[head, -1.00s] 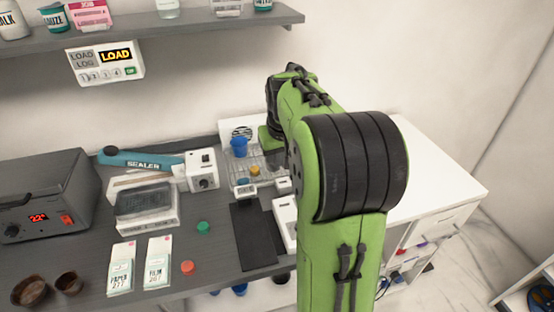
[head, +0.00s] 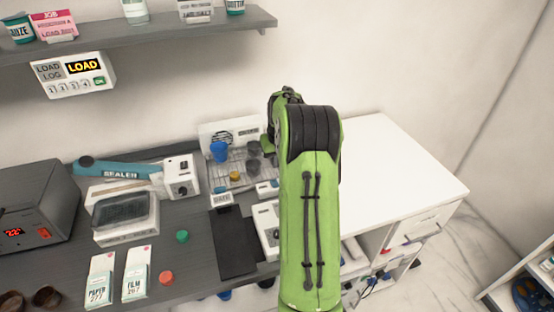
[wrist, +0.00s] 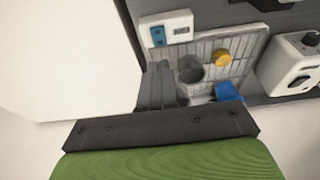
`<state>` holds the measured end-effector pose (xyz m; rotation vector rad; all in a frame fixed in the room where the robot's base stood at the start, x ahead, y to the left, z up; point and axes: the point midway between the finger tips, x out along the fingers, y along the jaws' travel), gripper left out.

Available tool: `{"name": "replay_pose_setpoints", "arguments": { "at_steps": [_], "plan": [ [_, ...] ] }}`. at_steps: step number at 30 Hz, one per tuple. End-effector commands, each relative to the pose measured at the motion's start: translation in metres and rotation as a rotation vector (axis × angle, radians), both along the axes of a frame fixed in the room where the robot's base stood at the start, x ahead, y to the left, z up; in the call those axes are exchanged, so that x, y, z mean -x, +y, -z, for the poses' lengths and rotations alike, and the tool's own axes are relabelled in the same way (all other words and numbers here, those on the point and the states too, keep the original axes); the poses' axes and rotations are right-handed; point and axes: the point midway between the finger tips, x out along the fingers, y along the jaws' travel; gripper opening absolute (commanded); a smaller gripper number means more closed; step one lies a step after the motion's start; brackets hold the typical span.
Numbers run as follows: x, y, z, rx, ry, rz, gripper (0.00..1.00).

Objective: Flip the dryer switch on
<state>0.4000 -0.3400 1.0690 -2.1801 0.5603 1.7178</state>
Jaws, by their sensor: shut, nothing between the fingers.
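A white unit with a round black grille (head: 222,134), which looks like the dryer, stands against the wall behind a wire rack (head: 222,172). A small white box with a blue rocker and a display (wrist: 166,31) shows in the wrist view; it appears beside the rack in the head view (head: 267,188). I cannot tell for sure whether that rocker is the dryer's switch. My gripper (wrist: 160,84) is shut and empty over the rack's edge, beside a grey cup (wrist: 190,69) and apart from the rocker. In the head view my arm hides most of my gripper.
On the rack are a blue cup (head: 219,151) and a yellow cap (head: 235,176). A white box with a dial (head: 182,176) stands to the left, near the teal sealer (head: 118,168). A dark mat (head: 233,242) lies in front. The white counter (head: 400,165) at right is clear.

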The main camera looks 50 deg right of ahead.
Motion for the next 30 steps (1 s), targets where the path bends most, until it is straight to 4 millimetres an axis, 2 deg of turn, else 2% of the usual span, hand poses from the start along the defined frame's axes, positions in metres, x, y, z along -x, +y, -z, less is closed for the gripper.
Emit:
{"name": "replay_pose_setpoints", "arguments": {
  "at_steps": [1,6,12,16,26,30],
  "plan": [
    [-0.002,-0.001,0.013,-0.003,0.003,0.0,0.0],
    [-0.01,-0.005,0.049,-0.003,0.003,0.0,0.0],
    [-0.007,-0.005,0.082,0.0,0.002,0.001,0.0],
    [-0.006,-0.004,0.09,0.001,0.0,0.001,0.0],
    [-0.006,-0.004,0.092,0.001,0.0,0.0,0.0],
    [-0.004,-0.002,0.102,0.005,-0.003,-0.001,0.0]
  ]
}}
